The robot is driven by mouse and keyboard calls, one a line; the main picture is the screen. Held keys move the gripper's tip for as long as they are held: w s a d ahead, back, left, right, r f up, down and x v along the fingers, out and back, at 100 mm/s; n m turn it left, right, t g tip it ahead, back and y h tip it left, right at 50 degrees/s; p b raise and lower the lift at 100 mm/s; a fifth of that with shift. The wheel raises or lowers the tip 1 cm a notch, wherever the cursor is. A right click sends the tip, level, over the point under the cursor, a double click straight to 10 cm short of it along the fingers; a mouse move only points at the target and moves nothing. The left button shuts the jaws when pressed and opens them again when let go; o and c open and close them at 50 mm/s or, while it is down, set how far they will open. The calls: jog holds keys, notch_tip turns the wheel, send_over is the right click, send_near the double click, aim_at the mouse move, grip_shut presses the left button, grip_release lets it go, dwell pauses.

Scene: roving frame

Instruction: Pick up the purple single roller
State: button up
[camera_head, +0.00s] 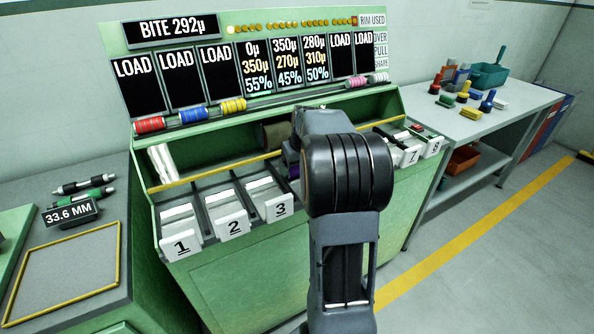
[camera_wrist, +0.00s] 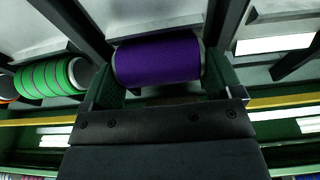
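The purple single roller (camera_wrist: 158,60) is a purple cylinder with pale ends, lying crosswise at the upper middle of the wrist view. In the head view only a small purple patch (camera_head: 292,168) shows beside my arm. My gripper (camera_wrist: 164,88) is right at the roller, its dark body below it and dark green finger-like parts near both roller ends. Whether they touch the ends cannot be told. In the head view my arm hides the gripper.
A green striped roller (camera_wrist: 50,78) lies close on the left in the wrist view. A yellow rail (camera_head: 215,172) runs along the green machine (camera_head: 250,285), above white numbered trays (camera_head: 233,226). Dark bars (camera_wrist: 75,25) flank the purple roller.

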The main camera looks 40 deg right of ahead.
jog(key=shift+c, duration=1.3)
jog(key=shift+r, duration=0.1)
